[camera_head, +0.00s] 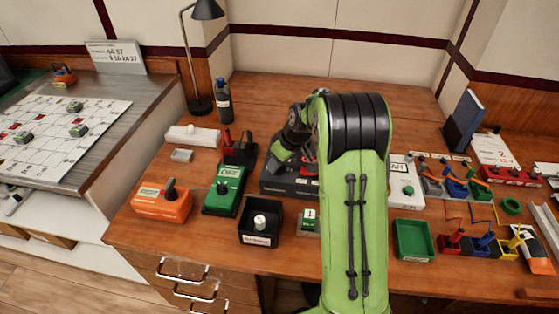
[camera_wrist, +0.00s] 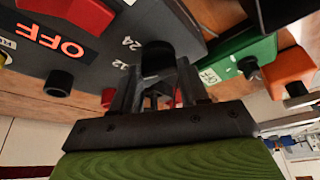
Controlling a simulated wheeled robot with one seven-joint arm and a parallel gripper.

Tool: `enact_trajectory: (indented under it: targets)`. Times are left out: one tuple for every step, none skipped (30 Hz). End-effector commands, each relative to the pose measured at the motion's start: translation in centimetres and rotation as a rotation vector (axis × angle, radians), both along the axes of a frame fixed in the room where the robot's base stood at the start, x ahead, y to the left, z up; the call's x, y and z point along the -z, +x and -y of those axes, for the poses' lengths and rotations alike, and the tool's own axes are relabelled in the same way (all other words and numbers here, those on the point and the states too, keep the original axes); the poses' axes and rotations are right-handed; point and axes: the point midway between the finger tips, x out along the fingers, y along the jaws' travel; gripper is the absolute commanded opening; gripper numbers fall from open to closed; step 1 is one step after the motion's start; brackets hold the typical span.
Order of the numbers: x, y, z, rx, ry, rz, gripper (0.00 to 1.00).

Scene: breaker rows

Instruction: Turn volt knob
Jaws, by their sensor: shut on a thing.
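The volt knob (camera_wrist: 158,56) is a black round knob on a dark grey box, with the marks 12 and 24 beside it in the wrist view. The dark grey box (camera_wrist: 95,50) has a lit red OFF display. In the head view the box (camera_head: 273,184) stands mid-table, partly hidden by my arm. My gripper (camera_wrist: 158,78) is shut on the volt knob, its two dark fingers at either side of it. In the head view my gripper (camera_head: 284,155) is over the box, and the knob is hidden.
A green box (camera_head: 224,190) marked OFF and an orange box (camera_head: 162,200) stand left of the dark box. A black tray (camera_head: 261,239) is in front. A bottle (camera_head: 223,101) and lamp (camera_head: 198,105) stand behind. Clear tabletop lies at the back.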

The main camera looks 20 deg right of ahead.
Motion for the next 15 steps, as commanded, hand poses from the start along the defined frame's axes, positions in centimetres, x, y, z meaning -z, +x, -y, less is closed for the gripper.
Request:
enact_trajectory:
  targets:
    - [0.01,-0.02,-0.03,0.0,0.0,-0.001,0.14]
    - [0.01,-0.02,-0.03,0.0,0.0,-0.001,0.14]
    - [0.01,-0.02,-0.03,0.0,0.0,-0.001,0.47]
    - [0.02,-0.02,-0.04,0.0,0.0,-0.001,0.52]
    - [0.01,-0.02,-0.03,0.0,0.0,-0.001,0.56]
    - [0.01,-0.02,-0.03,0.0,0.0,-0.001,0.62]
    - [0.01,-0.02,-0.03,0.0,0.0,-0.001,0.67]
    - [0.01,-0.02,-0.03,0.0,0.0,-0.001,0.69]
    - [0.01,-0.02,-0.03,0.001,0.0,-0.001,0.69]
    - [0.01,-0.02,-0.03,0.001,0.0,0.0,0.69]
    - [0.01,-0.02,-0.03,0.001,0.0,0.0,0.69]
    - [0.01,-0.01,-0.02,0.001,0.0,0.0,0.69]
    - [0.01,-0.01,-0.02,0.001,0.0,0.0,0.69]
    - [0.01,-0.01,-0.02,0.001,0.0,0.0,0.69]
    - [-0.04,-0.02,0.0,0.001,0.0,0.0,0.69]
